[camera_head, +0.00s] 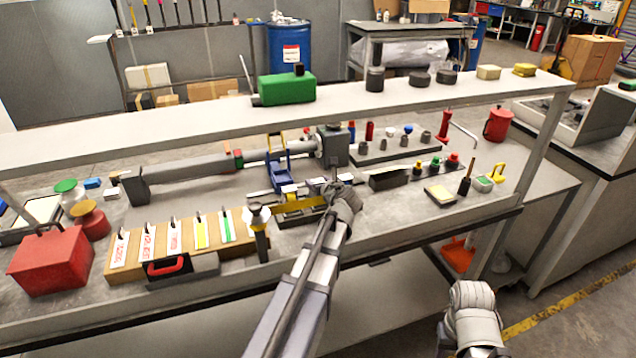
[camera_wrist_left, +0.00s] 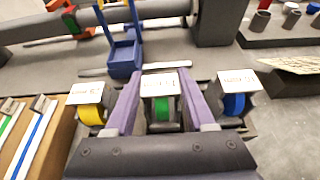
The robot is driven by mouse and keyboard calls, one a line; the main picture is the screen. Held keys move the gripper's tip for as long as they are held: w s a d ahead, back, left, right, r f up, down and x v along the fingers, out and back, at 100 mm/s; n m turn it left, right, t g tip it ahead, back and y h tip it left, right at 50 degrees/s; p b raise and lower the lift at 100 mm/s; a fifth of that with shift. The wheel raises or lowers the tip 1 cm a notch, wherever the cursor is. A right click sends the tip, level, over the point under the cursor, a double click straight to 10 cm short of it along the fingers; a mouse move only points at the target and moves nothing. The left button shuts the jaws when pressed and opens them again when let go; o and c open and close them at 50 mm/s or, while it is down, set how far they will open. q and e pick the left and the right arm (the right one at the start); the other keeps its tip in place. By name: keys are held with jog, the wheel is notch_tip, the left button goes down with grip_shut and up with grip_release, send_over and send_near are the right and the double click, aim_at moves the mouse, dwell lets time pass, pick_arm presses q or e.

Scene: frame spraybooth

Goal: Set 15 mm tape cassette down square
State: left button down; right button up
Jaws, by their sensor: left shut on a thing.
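In the left wrist view, my left gripper (camera_wrist_left: 159,98) has its purple fingers shut on the middle tape cassette (camera_wrist_left: 161,107), which has green tape and a white label. A cassette with yellow tape (camera_wrist_left: 90,112) is on its left and one with blue tape (camera_wrist_left: 236,104) on its right. The labels are too blurred to read, so I cannot tell which is 15 mm. In the head view, my left gripper (camera_head: 340,196) is low over the bench at the cassettes, and its arm hides part of them. My right gripper (camera_head: 474,312) is low at the front; its fingers cannot be made out.
A brown card holder (camera_head: 180,245) and a red box (camera_head: 48,262) stand at the left. A grey cylinder assembly (camera_head: 195,170) with a blue bracket (camera_head: 277,168) lies behind. A shelf (camera_head: 340,104) runs above.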

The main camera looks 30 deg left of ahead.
pick_arm(q)
jog(key=shift+f, duration=0.25)
dwell(0.5)
grip_release()
dwell(0.4)
jog(key=shift+r, duration=0.1)
jog(key=shift+r+p, duration=2.85)
jog(key=shift+r, duration=0.15)
